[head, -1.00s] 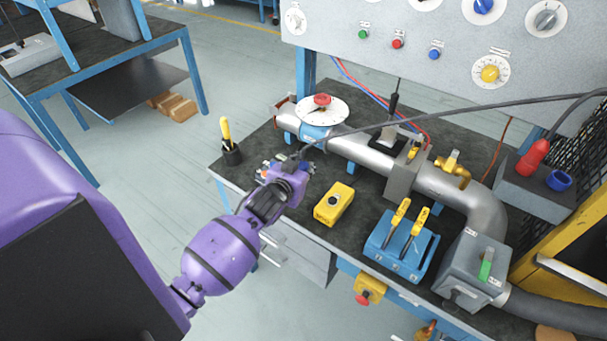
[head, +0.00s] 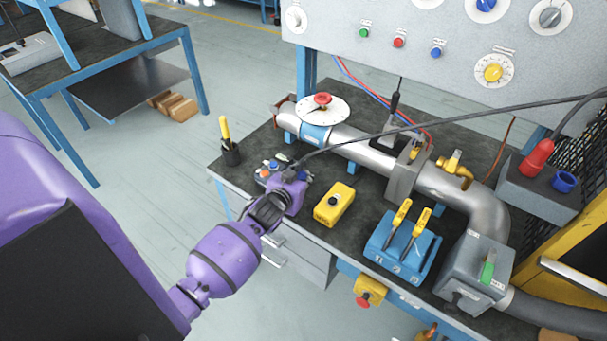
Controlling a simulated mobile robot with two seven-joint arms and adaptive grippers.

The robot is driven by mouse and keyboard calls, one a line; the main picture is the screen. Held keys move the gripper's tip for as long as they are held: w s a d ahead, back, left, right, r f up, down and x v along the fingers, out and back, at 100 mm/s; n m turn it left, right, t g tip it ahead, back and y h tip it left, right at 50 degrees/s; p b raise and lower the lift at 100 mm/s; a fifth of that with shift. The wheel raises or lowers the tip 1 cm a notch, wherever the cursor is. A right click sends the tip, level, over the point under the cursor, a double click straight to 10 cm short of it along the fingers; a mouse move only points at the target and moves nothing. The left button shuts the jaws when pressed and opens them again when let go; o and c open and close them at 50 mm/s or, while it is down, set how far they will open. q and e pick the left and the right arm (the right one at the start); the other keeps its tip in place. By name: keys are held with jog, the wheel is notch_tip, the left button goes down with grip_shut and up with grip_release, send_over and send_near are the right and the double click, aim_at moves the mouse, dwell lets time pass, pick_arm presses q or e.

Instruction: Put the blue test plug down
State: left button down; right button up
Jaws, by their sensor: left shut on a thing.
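My left gripper (head: 287,177) is over the left part of the bench top, pointing away from me. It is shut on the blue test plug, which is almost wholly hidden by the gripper. A dark cable (head: 400,124) runs from the right in a long arc to the gripper's tip. I cannot tell whether the plug touches the bench top (head: 262,142). My right gripper is not in view.
A small box with coloured buttons (head: 267,171) is just left of the gripper. A yellow box (head: 334,204) is to its right, and the silver pipe (head: 356,150) runs behind. A black cup (head: 231,155) with a yellow-handled tool stands at the left edge.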

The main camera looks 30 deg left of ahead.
pick_arm(q)
jog(key=shift+s+f, duration=0.15)
jog(key=shift+f, duration=0.3)
jog(key=c, duration=1.6)
grip_release()
jog(key=shift+f, duration=0.15)
jog(key=shift+o, duration=1)
jog(key=shift+f, duration=0.2)
jog(key=shift+s, duration=0.1)
jog(key=shift+r, duration=0.2)
jog(key=v, duration=0.4)
jog(key=r+v, duration=0.1)
jog(key=v, duration=0.7)
jog(key=shift+w+r+p, duration=0.25)
jog(key=shift+r+p, duration=0.05)
jog(key=s+d+f+g, duration=0.1)
jog(key=s+d+f, duration=0.3)
jog(key=s, duration=0.5)
jog(key=s+d+f+m+g+h, duration=0.1)
jog(key=s+d+f, duration=0.3)
jog(key=s+f, duration=0.4)
jog(key=s+d+f+g+h, duration=0.1)
jog(key=s+d+f+g, duration=0.2)
jog(key=s+f, duration=0.3)
jog(key=s+d, duration=0.1)
jog(key=s, duration=0.4)
jog(key=shift+s+d+m, duration=0.2)
jog(key=shift+d+m, duration=0.05)
jog(key=shift+m, duration=0.05)
